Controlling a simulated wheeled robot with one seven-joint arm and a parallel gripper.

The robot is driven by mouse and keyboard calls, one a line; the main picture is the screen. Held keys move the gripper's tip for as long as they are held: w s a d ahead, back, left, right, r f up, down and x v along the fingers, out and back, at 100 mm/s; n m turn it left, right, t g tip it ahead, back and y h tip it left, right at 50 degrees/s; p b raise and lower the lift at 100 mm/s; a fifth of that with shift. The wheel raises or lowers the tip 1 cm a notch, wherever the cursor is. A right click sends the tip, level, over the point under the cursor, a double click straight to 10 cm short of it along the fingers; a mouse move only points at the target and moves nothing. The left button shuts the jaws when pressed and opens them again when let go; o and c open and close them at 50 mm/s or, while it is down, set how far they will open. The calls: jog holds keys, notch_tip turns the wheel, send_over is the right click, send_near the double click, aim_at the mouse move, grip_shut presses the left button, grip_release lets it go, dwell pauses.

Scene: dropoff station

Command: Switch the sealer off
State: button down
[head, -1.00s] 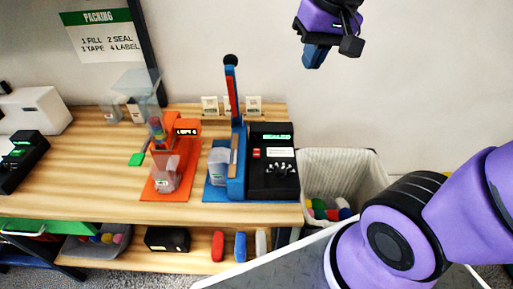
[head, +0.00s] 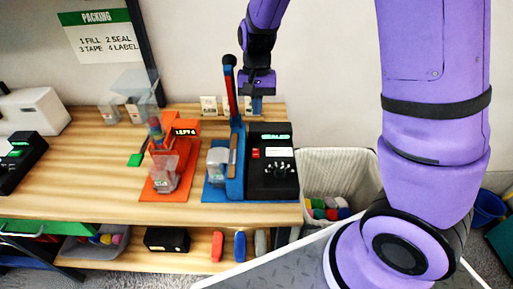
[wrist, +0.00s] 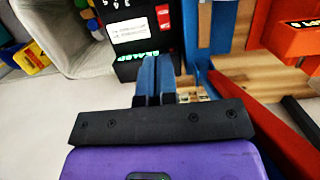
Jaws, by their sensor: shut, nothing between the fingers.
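The sealer has a blue press on a blue base (head: 213,193) and a black control box (head: 272,182) with a lit green display reading what looks like SEALED. A red rocker switch (head: 255,153) is on the box's top, left of a white label; it also shows in the wrist view (wrist: 162,17). The sealer's lever (head: 230,85) stands upright. A clear container (head: 217,160) sits at the press. My gripper (head: 257,108) is shut and empty, above the back edge of the control box. In the wrist view its blue fingertips (wrist: 155,62) are near the display, apart from the switch.
The upright lever is close left of my gripper. An orange dispenser (head: 180,188) stands further left. Small cards (head: 209,105) stand behind on the table. A white bin (head: 340,165) with coloured items is right of the table.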

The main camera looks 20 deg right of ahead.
aim_at(256, 156)
jog(key=f, duration=0.4)
jog(key=s+f, duration=0.1)
jog(key=f, duration=0.4)
jog(key=s+a+f, duration=0.1)
jog(key=f, duration=0.4)
